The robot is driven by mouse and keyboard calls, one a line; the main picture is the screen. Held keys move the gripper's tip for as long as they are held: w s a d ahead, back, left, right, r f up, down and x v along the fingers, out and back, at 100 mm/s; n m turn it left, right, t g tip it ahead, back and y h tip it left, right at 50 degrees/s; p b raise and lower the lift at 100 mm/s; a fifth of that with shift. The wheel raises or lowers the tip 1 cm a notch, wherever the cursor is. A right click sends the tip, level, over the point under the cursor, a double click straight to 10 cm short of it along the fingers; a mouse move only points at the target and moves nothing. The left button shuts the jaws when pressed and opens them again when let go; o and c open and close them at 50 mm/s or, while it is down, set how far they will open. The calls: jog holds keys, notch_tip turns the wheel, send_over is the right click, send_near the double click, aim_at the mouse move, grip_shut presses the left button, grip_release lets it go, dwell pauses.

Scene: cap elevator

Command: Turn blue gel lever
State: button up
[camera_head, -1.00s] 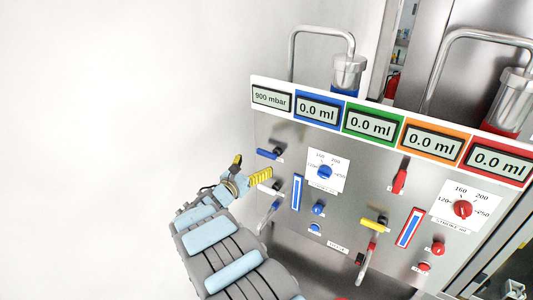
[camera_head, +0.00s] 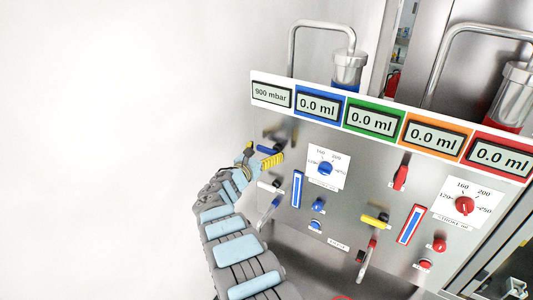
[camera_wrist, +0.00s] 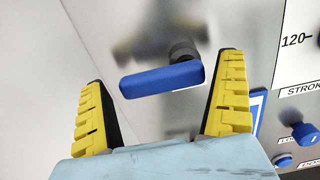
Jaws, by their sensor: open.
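The blue gel lever (camera_head: 269,149) sticks out from the upper left of the steel panel, below the 900 mbar display. In the wrist view the blue lever (camera_wrist: 162,79) lies almost level, with its dark round pivot at its right end. My gripper (camera_head: 258,158) is at the lever in the head view and partly covers it. In the wrist view my gripper (camera_wrist: 162,98) is open, with one yellow ridged finger to each side of the lever. The lever lies across the gap between the fingers, and I see no clear contact.
A blue dial (camera_head: 325,169) and a blue slot gauge (camera_head: 297,189) are to the right. Farther right are a red lever (camera_head: 401,178) and a yellow lever (camera_head: 375,220). Left of the panel is free room.

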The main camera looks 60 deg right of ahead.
jog(key=shift+s+d, duration=0.1)
jog(key=shift+d, duration=0.25)
jog(key=c, duration=1)
